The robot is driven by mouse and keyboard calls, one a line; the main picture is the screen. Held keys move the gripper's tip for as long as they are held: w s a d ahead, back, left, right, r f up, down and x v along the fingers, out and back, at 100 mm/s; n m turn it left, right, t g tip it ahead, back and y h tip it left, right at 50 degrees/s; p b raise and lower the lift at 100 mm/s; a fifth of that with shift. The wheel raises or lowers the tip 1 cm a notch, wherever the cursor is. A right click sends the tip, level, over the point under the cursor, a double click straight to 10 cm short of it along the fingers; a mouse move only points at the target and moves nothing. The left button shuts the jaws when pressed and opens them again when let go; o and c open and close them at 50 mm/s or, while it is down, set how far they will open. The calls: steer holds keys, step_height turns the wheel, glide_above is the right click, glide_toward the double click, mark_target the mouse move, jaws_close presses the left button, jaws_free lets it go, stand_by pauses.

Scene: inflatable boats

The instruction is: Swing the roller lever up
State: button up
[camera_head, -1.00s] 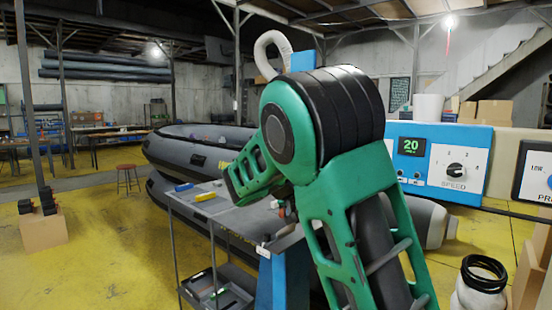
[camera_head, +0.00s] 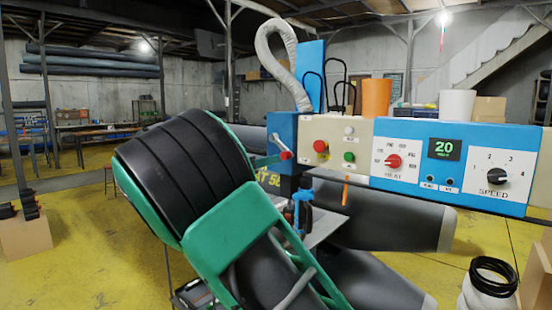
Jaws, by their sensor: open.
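A small lever with a red knob (camera_head: 286,155) sits on the blue left end of the welding machine (camera_head: 284,128). It looks like the roller lever, but its label is too small to read. Its knob points down to the right. My green and black arm fills the left middle of the view, and a green part of it comes close to the lever in the picture.
The control panel (camera_head: 450,165) carries buttons, a heat knob, a display reading 20 and a speed knob. Grey boat tubes (camera_head: 395,227) lie below.

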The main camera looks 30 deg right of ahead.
mark_target(282, 157)
steer(key=x, duration=1)
steer(key=shift+w+d, duration=0.2)
steer(key=shift+w, duration=0.1)
steer(key=shift+c, duration=0.4)
jaws_close()
